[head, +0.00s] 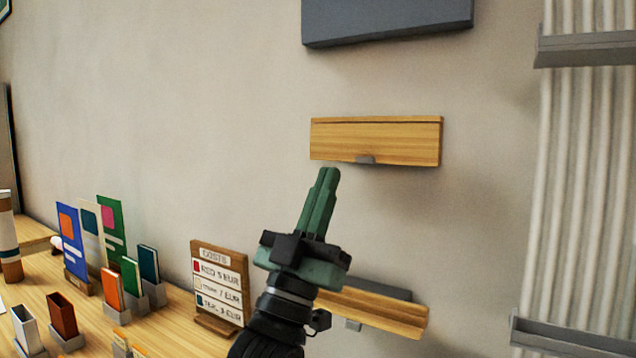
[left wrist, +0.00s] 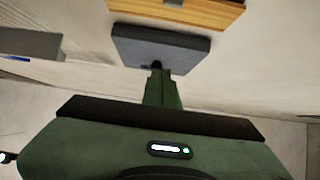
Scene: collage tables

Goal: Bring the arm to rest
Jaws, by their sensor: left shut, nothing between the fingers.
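My left gripper (head: 328,178) has green fingers and points up along the wall in the head view. Its fingers are together with nothing between them. Its tips appear just below a wooden wall box (head: 375,140) with a small grey tab on its lower edge; I cannot tell the gap between them. In the left wrist view the green fingers (left wrist: 158,76) reach toward a dark grey panel (left wrist: 160,48), and I cannot tell whether they touch it. My right gripper is not in either view.
A lower wooden wall piece (head: 375,312) is partly behind my arm. A dark grey panel (head: 390,20) hangs above. A table (head: 85,322) at left bears cards, small stands and a cost sign (head: 218,283). White pipes (head: 580,180) run along the right.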

